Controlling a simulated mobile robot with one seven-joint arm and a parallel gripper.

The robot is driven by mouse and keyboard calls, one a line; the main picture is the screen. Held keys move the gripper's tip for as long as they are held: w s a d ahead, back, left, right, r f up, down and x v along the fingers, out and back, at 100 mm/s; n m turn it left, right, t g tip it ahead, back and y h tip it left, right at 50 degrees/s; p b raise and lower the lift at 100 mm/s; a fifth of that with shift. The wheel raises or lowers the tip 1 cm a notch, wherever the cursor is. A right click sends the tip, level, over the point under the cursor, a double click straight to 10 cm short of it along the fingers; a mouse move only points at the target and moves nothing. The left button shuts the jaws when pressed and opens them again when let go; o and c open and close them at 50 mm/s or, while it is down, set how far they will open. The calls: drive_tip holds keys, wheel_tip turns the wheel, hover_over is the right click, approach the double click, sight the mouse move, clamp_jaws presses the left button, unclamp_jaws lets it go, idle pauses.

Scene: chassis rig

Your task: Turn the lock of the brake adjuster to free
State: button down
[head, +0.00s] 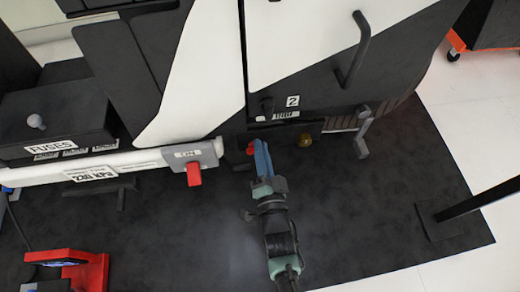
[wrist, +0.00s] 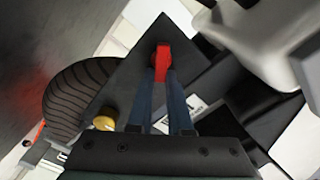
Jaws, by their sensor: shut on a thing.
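My gripper (head: 262,147) reaches up to the underside of the chassis, just below the plate marked 2. In the wrist view its two blue fingers (wrist: 162,76) are closed on a small red piece (wrist: 163,57), which sits on a dark, pointed panel. The red piece (head: 250,149) also shows at the fingertips in the head view, partly hidden by the fingers. It looks like the lock, but I can read no free or locked mark beside it. A brass-yellow knob (head: 305,141) sits to the right; it also shows in the wrist view (wrist: 104,121), left of the fingers.
A grey box (head: 207,153) with a red lever (head: 194,174) is left of my gripper. A grey bracket (head: 363,135) stands at the right. A fuses box (head: 55,118) and a red stand (head: 90,270) are farther left.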

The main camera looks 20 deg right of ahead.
drive_tip(key=shift+s+d+f+m+b, duration=0.1)
drive_tip(key=shift+f+m+b, duration=0.3)
drive_tip(key=shift+m, duration=0.8)
drive_tip(key=shift+w+d+f+m+b, duration=0.1)
drive_tip(key=shift+m+b, duration=0.55)
drive_tip(key=shift+m, duration=0.55)
drive_tip(key=shift+s+f+m+b, duration=0.15)
drive_tip(key=shift+m+b, duration=0.35)
drive_tip(key=shift+m, duration=0.7)
drive_tip(key=c, duration=0.8)
unclamp_jaws()
drive_tip(key=shift+c, duration=0.2)
drive_tip(key=p+v, duration=0.5)
drive_tip(key=v, duration=0.8)
drive_tip(key=shift+p, duration=0.35)
